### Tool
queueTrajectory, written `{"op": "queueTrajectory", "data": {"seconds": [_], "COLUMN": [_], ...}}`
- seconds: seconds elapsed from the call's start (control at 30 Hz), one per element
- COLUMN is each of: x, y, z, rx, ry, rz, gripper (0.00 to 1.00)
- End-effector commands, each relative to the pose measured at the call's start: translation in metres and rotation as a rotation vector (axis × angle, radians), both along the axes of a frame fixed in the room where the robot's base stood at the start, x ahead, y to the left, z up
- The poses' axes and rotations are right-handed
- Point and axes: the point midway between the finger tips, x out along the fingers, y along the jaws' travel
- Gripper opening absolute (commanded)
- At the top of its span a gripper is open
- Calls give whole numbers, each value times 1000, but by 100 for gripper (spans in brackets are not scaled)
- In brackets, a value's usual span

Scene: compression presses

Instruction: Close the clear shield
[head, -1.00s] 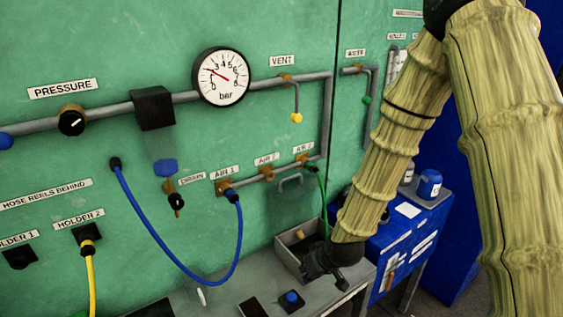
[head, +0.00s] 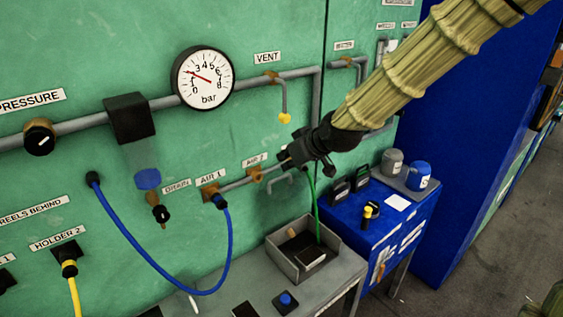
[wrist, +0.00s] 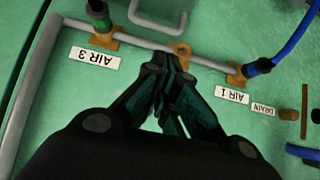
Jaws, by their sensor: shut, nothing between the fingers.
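My gripper (head: 285,158) is shut and empty, in front of the green panel near the AIR 2 and AIR 3 outlets. In the wrist view its fingertips (wrist: 168,62) are together, close to the pipe between AIR 1 and AIR 3. A grey U-shaped handle (head: 280,181) is below the gripper on the panel; it also shows at the top of the wrist view (wrist: 160,20). A faint darker patch lies below this handle, but I cannot tell whether it is the clear shield or a shadow. No clear shield stands out with certainty.
A grey open tray (head: 338,262) sits on the bench below. A green hose (head: 315,205) drops into it. A blue hose (head: 228,250) loops at the left. A blue cabinet (head: 385,240) with padlocks and mugs stands at the right. The pressure gauge (head: 203,78) is above.

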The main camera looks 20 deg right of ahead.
Motion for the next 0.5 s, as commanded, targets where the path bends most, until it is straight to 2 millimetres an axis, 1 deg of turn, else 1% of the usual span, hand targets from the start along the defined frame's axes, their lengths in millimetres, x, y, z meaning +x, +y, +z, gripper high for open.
{"op": "queueTrajectory", "data": {"seconds": [0.5], "x": [32], "y": [12], "z": [-30], "rx": [0], "ry": [2], "rz": [-1], "gripper": [0]}}
